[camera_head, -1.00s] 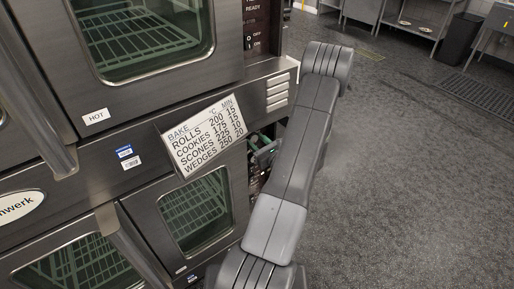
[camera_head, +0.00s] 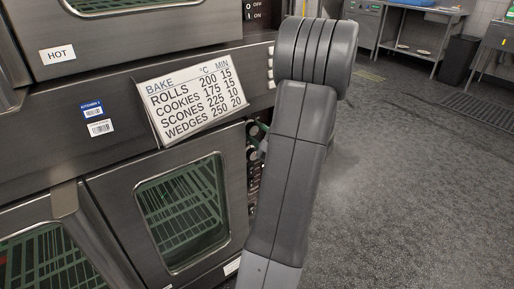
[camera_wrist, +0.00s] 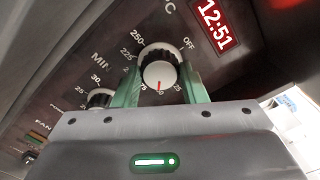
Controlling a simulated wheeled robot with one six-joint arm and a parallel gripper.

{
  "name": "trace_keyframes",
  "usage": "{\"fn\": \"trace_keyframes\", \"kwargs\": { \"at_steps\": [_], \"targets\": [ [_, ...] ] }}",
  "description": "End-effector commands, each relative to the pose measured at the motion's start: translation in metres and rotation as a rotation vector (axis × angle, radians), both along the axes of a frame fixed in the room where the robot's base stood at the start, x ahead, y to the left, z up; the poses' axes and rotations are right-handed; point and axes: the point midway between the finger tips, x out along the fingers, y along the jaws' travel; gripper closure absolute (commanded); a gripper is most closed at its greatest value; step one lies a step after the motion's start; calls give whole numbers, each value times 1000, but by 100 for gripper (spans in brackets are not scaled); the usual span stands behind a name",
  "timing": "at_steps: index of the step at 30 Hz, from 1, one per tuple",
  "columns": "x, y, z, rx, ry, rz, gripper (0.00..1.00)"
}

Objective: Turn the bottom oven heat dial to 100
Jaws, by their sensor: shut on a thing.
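The bottom oven (camera_head: 115,190) has a dark control panel on its right side, mostly hidden by my arm in the head view. In the wrist view the heat dial (camera_wrist: 159,70) is a black knob with a pale face and a red pointer mark. The mark points down, near a partly hidden number that looks like 150; OFF is at the upper right and 250 at the upper left. My gripper (camera_wrist: 161,85) has its green fingers on both sides of the dial, shut on it. In the head view only a little of the gripper shows behind my arm.
The minute dial (camera_wrist: 101,98) sits left of the heat dial, with a fan control further down. A red clock display (camera_wrist: 215,24) reads 12:51. A bake card (camera_head: 195,95) hangs above the bottom oven door. The floor (camera_head: 420,200) to the right is clear.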

Motion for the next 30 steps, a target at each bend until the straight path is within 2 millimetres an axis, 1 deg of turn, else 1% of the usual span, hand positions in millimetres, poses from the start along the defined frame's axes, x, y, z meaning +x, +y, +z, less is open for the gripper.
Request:
{"fn": "trace_keyframes", "kwargs": {
  "at_steps": [1,2,15,30],
  "targets": [
    [-1,1,-9,-37,-29,3,84],
    [-1,1,-10,-58,-44,2,84],
    [-1,1,-10,-378,-276,0,84],
    [0,1,-4,-750,-543,3,84]
  ]
}}
